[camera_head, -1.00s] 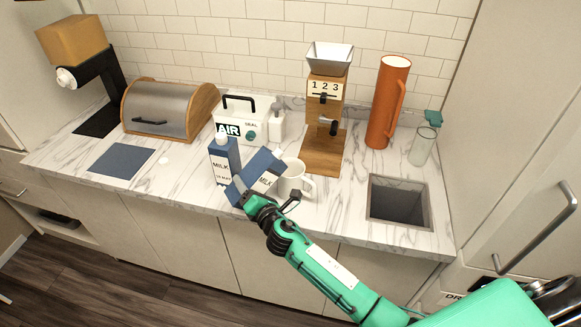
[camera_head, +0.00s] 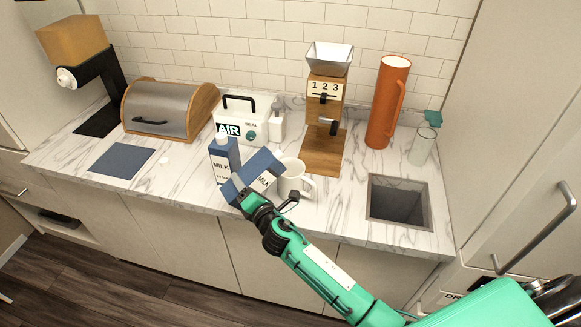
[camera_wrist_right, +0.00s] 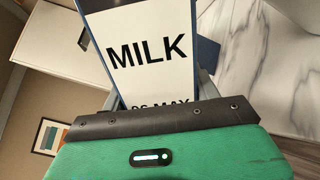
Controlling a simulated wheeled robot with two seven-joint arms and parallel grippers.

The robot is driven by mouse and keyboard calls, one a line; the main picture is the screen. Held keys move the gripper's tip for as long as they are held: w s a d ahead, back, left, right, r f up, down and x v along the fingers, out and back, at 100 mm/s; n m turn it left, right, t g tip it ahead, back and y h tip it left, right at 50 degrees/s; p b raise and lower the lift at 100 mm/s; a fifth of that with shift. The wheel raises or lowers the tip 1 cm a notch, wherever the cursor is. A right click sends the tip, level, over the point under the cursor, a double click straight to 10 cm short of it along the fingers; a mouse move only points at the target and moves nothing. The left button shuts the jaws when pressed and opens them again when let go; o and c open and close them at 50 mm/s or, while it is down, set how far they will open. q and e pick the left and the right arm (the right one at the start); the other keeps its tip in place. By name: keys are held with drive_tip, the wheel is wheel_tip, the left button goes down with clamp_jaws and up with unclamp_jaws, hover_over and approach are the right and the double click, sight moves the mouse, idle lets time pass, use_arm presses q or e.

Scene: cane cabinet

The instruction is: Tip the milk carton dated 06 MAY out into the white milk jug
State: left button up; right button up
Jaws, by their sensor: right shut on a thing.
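My right gripper (camera_head: 252,202) is shut on a blue and white milk carton (camera_head: 258,174). The carton is tilted, its top leaning right toward the white milk jug (camera_head: 293,178). In the right wrist view the carton (camera_wrist_right: 150,48) fills the upper middle, lettered MILK, with a partly covered date that seems to read 06 MAY. The carton's top is at the jug's mouth; I cannot see any milk flowing. A second milk carton (camera_head: 223,160) stands upright just left of the held one. My left gripper is not in view.
Behind stand a white AIR SEAL box (camera_head: 240,122), a white bottle (camera_head: 277,126) and a wooden grinder (camera_head: 325,115). A square sink opening (camera_head: 398,203) lies to the right. An orange jug (camera_head: 388,103) and a glass bottle (camera_head: 423,145) are behind it. The counter front left is mostly clear.

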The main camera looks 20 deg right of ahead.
drive_tip(key=shift+w+r, duration=0.1)
drive_tip(key=shift+r, duration=0.05)
drive_tip(key=shift+a+r+m, duration=0.2)
drive_tip(key=shift+a+m, duration=0.05)
drive_tip(key=shift+m, duration=0.25)
drive_tip(key=shift+a+r+m, duration=0.1)
drive_tip(key=shift+a+m, duration=0.05)
drive_tip(key=shift+m, duration=0.15)
idle(0.4)
drive_tip(key=shift+a+r+m, duration=0.1)
drive_tip(key=shift+a+m, duration=0.05)
drive_tip(key=shift+m, duration=0.35)
drive_tip(key=shift+r, duration=0.15)
drive_tip(key=shift+r+p, duration=0.1)
drive_tip(key=shift+p, duration=0.2)
